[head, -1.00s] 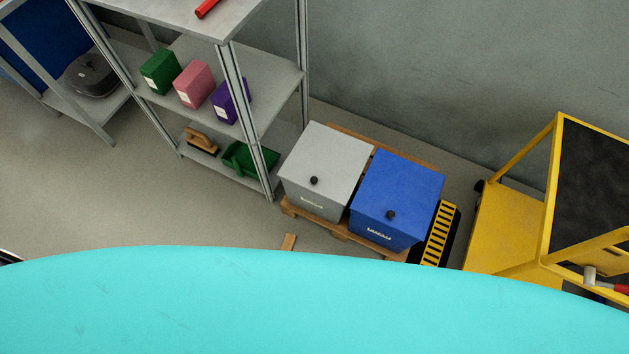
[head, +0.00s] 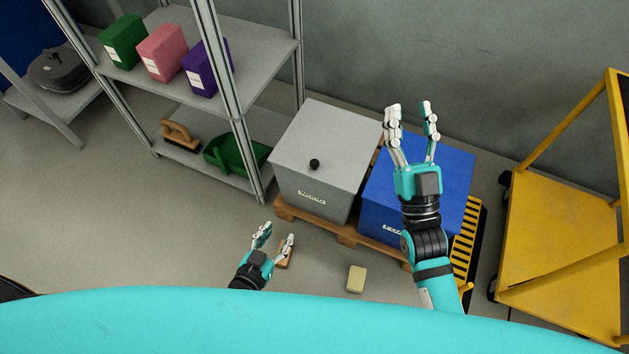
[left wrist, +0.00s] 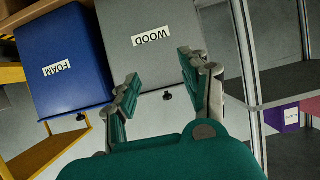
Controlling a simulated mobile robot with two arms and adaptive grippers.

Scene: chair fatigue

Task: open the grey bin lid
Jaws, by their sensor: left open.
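The grey bin (head: 325,145) stands on a wooden pallet with its flat lid closed and a black knob (head: 314,164) near the lid's front edge. Its front label reads WOOD in the left wrist view (left wrist: 215,25), where the knob (left wrist: 167,96) also shows. My left gripper (head: 278,232) is open and empty, in front of and below the bin's front in the head view. In the left wrist view its fingers (left wrist: 158,68) spread across the bin's front, apart from the knob. My right gripper (head: 412,112) is open and empty, over the blue bin's left part.
A blue bin (head: 455,180) labelled FOAM stands right of the grey bin on the pallet (head: 345,238). A shelf rack (head: 250,60) with coloured boxes is at left. A yellow cart (head: 560,225) is at right. A small yellowish block (head: 356,279) lies on the floor.

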